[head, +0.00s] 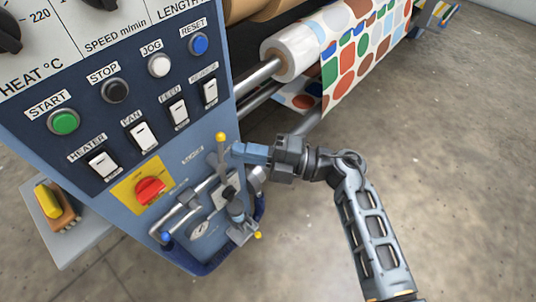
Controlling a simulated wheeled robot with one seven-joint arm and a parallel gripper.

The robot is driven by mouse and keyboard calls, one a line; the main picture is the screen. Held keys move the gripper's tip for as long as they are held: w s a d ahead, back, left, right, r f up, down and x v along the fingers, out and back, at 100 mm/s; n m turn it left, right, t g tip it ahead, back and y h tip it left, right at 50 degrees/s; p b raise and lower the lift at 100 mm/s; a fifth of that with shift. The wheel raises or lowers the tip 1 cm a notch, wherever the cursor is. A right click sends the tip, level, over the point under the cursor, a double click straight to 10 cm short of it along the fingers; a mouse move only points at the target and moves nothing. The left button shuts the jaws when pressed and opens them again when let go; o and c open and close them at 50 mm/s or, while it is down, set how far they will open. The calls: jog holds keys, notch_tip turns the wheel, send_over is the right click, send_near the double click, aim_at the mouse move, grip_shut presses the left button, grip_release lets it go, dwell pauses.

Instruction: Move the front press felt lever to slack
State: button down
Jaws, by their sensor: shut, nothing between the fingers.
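On the lower right of the blue machine panel, a grey lever with a yellow knob (221,138) stands almost upright. Its shaft runs down to a pivot among the pipes. My gripper (237,150) is shut and empty, its blue fingertips just right of the lever, below the knob. I cannot tell whether they touch it. A second yellow knob (258,235) shows low at the bottom right of this fitting. The small label (192,155) near the lever is too small to read, so I cannot tell which lever is the felt lever or where slack lies.
Rollers with a patterned sheet (365,50) stand behind my gripper. The concrete floor to the right is clear.

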jog(key=shift+w+a+r, duration=0.1)
jog(key=shift+a, duration=0.6)
jog(key=shift+r, duration=0.1)
jog(key=shift+s+a+r+n+h+p, duration=0.2)
jog(key=shift+r+n+h+p, duration=0.3)
jog(key=shift+p, duration=0.55)
jog(key=shift+s+a+f+n+h+p, duration=0.15)
jog(key=shift+s+f+n+h+p, duration=0.2)
jog(key=shift+n+p, duration=0.35)
